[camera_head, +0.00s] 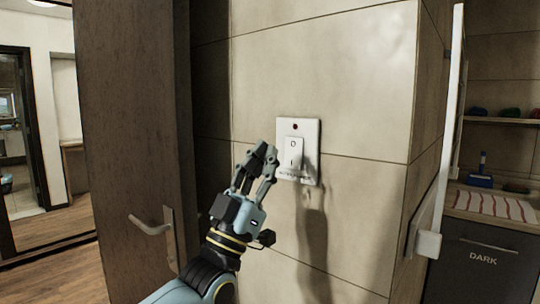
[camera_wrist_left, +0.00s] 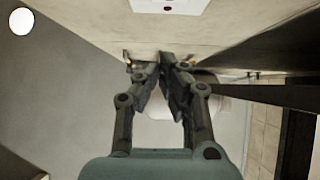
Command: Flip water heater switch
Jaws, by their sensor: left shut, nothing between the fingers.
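The water heater switch (camera_head: 293,153) is a rocker marked O above and I below, on a white wall plate (camera_head: 312,140) with a small red light near the top. My left gripper (camera_head: 262,156) is shut and empty, just left of the plate in the head view, its fingertips pointing up at about rocker height. I cannot tell whether it touches the wall. In the left wrist view part of the plate (camera_wrist_left: 168,5) shows at the top edge, beyond the shut fingertips (camera_wrist_left: 165,62). My right gripper is not in view.
A dark wooden door (camera_head: 130,110) with a lever handle (camera_head: 150,226) stands open at the left. The tiled wall (camera_head: 340,70) around the plate is clear. A white panel edge (camera_head: 437,190) and a counter with a striped cloth (camera_head: 495,206) are at the right.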

